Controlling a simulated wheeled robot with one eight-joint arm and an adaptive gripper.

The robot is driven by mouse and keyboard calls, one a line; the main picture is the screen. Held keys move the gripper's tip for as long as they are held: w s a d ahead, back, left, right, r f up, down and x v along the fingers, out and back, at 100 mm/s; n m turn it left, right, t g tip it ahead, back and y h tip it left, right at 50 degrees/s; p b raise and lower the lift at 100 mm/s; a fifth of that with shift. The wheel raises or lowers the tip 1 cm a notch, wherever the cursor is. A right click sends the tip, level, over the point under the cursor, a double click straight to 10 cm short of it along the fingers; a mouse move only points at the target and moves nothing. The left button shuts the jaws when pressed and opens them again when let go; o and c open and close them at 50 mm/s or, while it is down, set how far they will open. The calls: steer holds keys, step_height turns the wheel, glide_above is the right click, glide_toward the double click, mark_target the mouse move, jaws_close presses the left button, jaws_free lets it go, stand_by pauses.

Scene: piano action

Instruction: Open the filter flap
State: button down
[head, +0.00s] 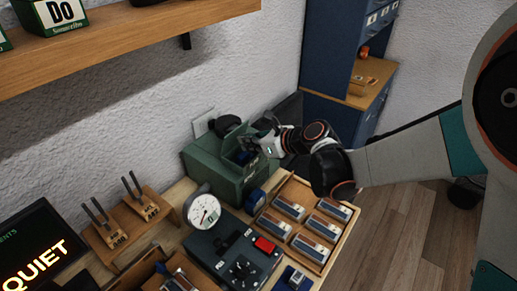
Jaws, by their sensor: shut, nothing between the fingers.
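A green box (212,172) stands at the back of the bench against the wall, with a dark rounded part (227,125) on its top. A small dark blue patch (240,157) shows on the box's upper side. I cannot clearly make out the filter flap or whether it stands open, as my gripper covers part of the box. My gripper (251,146) is at the box's upper right, shut and empty. I cannot tell whether its fingertips touch the box.
A wooden tray (338,247) of several small blocks lies in front of the box. A round white gauge (204,211) and a dark control panel (236,255) with a red button stand nearby. A wooden shelf (115,58) hangs above left. A blue cabinet (329,50) stands behind.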

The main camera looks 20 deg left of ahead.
mark_target(237, 130)
steer(key=shift+w+a+r, duration=0.1)
steer(key=shift+w+a, duration=0.05)
steer(key=shift+a, duration=0.2)
steer(key=shift+a+r+h+p, duration=0.3)
steer(key=shift+r+h+p, duration=0.2)
steer(key=shift+p, duration=0.2)
steer(key=shift+w+a+r+g+h+p, duration=0.15)
steer(key=shift+a+r+g+h+p, duration=0.25)
steer(key=shift+h+p, duration=0.5)
steer(key=shift+w+a+r+h+p, duration=0.15)
steer(key=shift+a+h+p, duration=0.4)
steer(key=shift+h+p, duration=0.05)
steer(key=shift+w+a+r, duration=0.1)
steer(key=shift+w+a, duration=0.1)
steer(key=shift+a, duration=0.3)
steer(key=shift+d, duration=0.1)
